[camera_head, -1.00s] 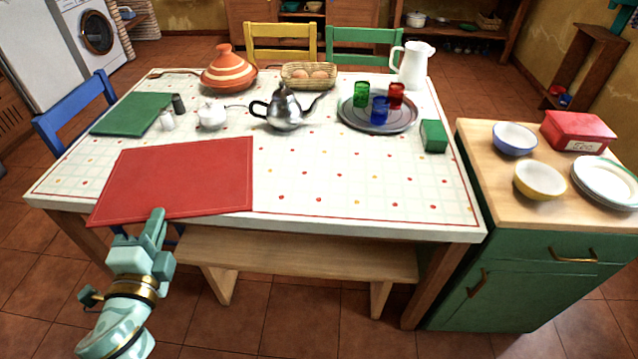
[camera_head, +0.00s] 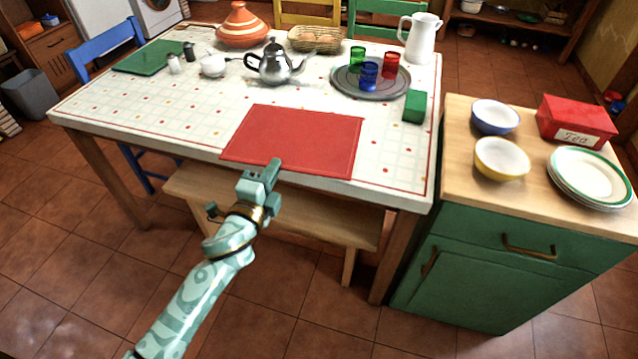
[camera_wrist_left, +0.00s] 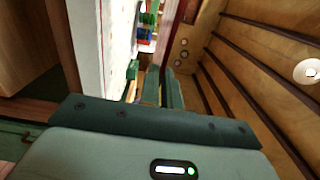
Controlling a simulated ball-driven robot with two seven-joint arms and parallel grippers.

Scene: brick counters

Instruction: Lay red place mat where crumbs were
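The red place mat (camera_head: 294,138) lies flat near the front edge of the table (camera_head: 140,112), around the middle of its length. Its front side is close to the table edge. My left gripper (camera_head: 267,171) is at the mat's front side in the head view. In the left wrist view its two fingers (camera_wrist_left: 163,90) lie close together, beside the table edge; the mat cannot be made out between them, so its grip is unclear. No crumbs can be told apart from the cloth's small red and yellow dots. My right gripper is not in view.
Behind the mat stand a silver teapot (camera_head: 274,66) and a round tray (camera_head: 347,84) with coloured glasses. A green box (camera_head: 414,106) is to its right. The cloth left of the mat is clear. A bench (camera_head: 225,205) is below, a green cabinet (camera_head: 480,262) at right.

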